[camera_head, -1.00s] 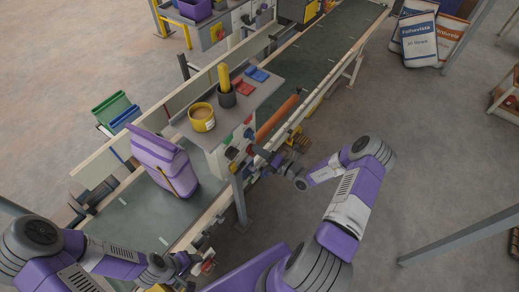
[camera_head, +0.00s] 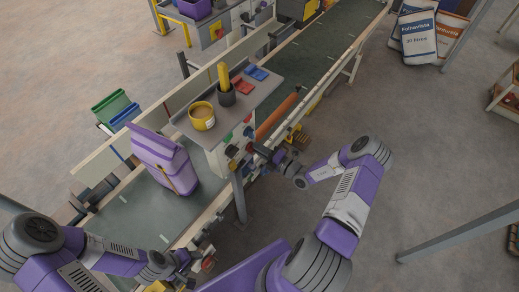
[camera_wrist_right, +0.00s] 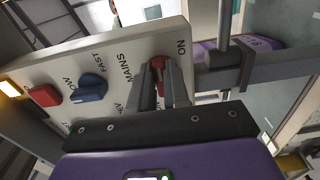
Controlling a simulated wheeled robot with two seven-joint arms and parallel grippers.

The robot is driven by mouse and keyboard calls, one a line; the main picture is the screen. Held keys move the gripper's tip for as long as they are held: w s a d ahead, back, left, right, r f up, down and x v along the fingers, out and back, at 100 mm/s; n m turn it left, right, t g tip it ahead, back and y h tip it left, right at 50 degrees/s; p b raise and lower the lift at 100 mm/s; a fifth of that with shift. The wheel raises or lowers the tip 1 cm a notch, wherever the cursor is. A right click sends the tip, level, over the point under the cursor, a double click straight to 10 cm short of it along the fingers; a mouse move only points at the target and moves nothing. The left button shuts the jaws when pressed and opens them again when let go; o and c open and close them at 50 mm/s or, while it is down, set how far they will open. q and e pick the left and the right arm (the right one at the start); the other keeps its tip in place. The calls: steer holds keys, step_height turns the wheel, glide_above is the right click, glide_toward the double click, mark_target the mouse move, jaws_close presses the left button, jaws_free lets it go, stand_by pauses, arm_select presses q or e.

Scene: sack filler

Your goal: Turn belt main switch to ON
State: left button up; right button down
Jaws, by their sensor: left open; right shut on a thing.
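The control panel (camera_wrist_right: 125,70) fills the upper left of the right wrist view, lettered MAINS, ON and FAST. The red main switch knob (camera_wrist_right: 158,64) sits by the MAINS and ON letters. My right gripper (camera_wrist_right: 172,88) is shut on this knob, and its fingers hide much of it, so its exact setting is unclear. In the head view my right gripper (camera_head: 255,150) is at the front of the control box (camera_head: 219,158). My left gripper (camera_head: 201,262) is open near the belt's front edge, away from the panel.
A blue knob (camera_wrist_right: 89,88) and another red knob (camera_wrist_right: 44,95) are on the same panel. A purple sack (camera_head: 163,160) stands on the belt (camera_head: 130,215).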

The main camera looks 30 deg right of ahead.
steer(key=c, duration=1.1)
jaws_free()
steer(key=v, duration=0.7)
steer(key=shift+s, duration=0.3)
